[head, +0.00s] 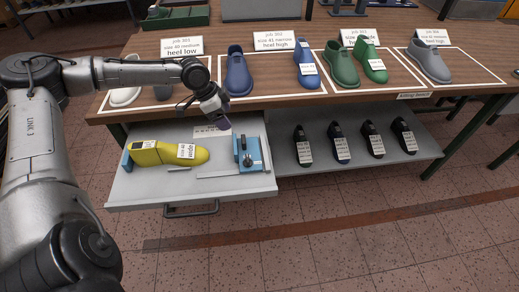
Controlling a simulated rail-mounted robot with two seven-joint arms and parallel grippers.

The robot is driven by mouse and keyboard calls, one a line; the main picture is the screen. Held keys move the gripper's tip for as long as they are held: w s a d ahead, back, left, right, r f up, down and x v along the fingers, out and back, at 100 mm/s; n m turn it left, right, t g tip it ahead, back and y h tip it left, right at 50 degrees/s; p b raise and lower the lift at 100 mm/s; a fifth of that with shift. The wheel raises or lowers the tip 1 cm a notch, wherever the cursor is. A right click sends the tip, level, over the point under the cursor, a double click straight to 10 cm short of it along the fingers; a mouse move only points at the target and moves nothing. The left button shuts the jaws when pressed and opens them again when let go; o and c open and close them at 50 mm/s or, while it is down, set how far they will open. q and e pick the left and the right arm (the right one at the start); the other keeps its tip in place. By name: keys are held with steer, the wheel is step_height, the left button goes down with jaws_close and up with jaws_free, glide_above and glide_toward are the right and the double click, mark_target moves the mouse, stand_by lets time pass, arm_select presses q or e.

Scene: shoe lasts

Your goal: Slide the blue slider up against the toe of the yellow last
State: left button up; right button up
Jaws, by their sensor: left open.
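The yellow last (160,153) lies on its side length in the open grey drawer (150,191), heel at the left by a blue block (127,160), toe pointing right. The blue slider (249,156) stands farther right in the drawer, with a dark knob on it. A clear gap separates it from the yellow toe. My left gripper (222,122) is above the back of the drawer, between the toe and the slider, pointing down. It is open and touches neither. My right gripper is out of the picture.
Several dark shoes (341,146) stand on the shelf right of the drawer. The wooden bench top (280,101) above holds blue, green and grey lasts with job cards. A thin rail (218,176) lies before the slider.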

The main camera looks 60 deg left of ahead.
mark_target(243, 139)
arm_select(q)
steer(key=b+x, duration=0.2)
steer(key=x, duration=0.2)
steer(key=b+x, duration=0.1)
steer(key=x, duration=0.4)
steer(key=b+x, duration=0.2)
steer(key=x, duration=0.2)
steer(key=shift+w+f+b, duration=0.2)
steer(key=shift+w+b, duration=0.1)
steer(key=shift+w, duration=0.1)
